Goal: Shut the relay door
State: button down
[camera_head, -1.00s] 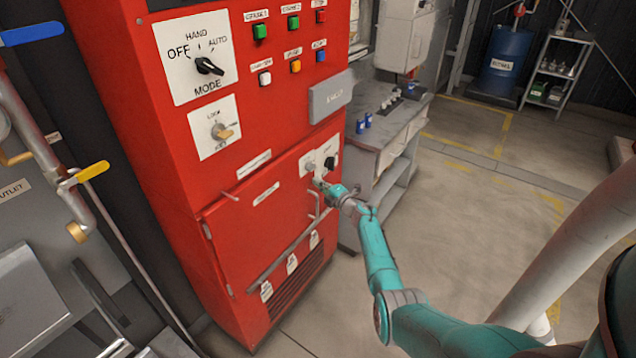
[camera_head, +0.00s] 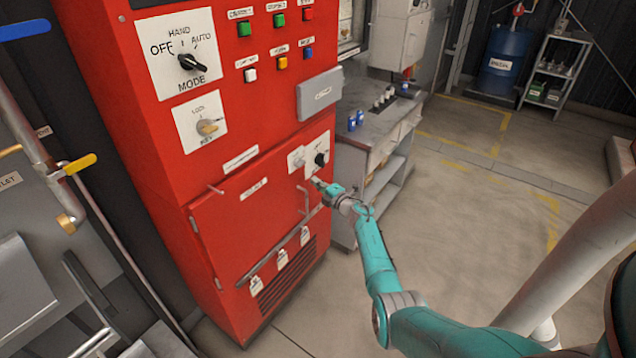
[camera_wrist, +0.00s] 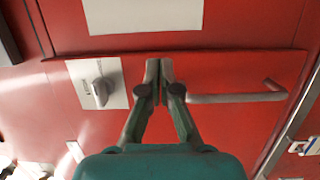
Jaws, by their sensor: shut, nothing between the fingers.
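The relay door appears to be the red lower panel (camera_head: 225,225) of the red cabinet, with hinges along its left side and a bar handle (camera_head: 304,200) near its right side. It looks nearly flush; I cannot tell whether a small gap remains. My gripper (camera_head: 316,181) is at the door's upper right, just right of the handle and below a black knob (camera_head: 321,158). In the wrist view my gripper (camera_wrist: 160,65) has its fingers together and empty, pointing at the red surface near a seam. The handle (camera_wrist: 235,98) is right of the fingers, a latch knob (camera_wrist: 99,90) left. Contact is unclear.
A mode switch (camera_head: 188,63), a key switch (camera_head: 208,127) and several buttons are on the cabinet above. A grey bench (camera_head: 365,140) stands close on the cabinet's right. Pipes (camera_head: 40,150) run at the left. The floor (camera_head: 470,200) to the right is open.

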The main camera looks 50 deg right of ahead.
jog(key=s+d, duration=0.7)
jog(key=shift+d, duration=0.2)
jog(key=shift+f, duration=0.1)
jog(key=s+a+f+m, duration=0.2)
jog(key=s+a+f, duration=0.15)
jog(key=a, duration=0.75)
jog(key=s+a+f+m+t, duration=0.15)
jog(key=a+f, duration=0.25)
jog(key=a, duration=0.7)
jog(key=s+a+f+m, duration=0.3)
jog(key=a, duration=0.9)
jog(key=s+a+r+m+g+y, duration=0.1)
jog(key=s+a+r+m, duration=0.2)
jog(key=s+a, duration=0.85)
jog(key=s+a+r+m+g, duration=0.1)
jog(key=s+a+r+m, duration=0.15)
jog(key=s+a, duration=0.85)
jog(key=s+a+r+m+g+y, duration=0.2)
jog(key=s+a+r+m, duration=0.1)
jog(key=s+r, duration=1.1)
jog(key=shift+s+a+m+y, duration=0.15)
jog(key=shift+s+m+y, duration=0.2)
jog(key=shift+s, duration=0.2)
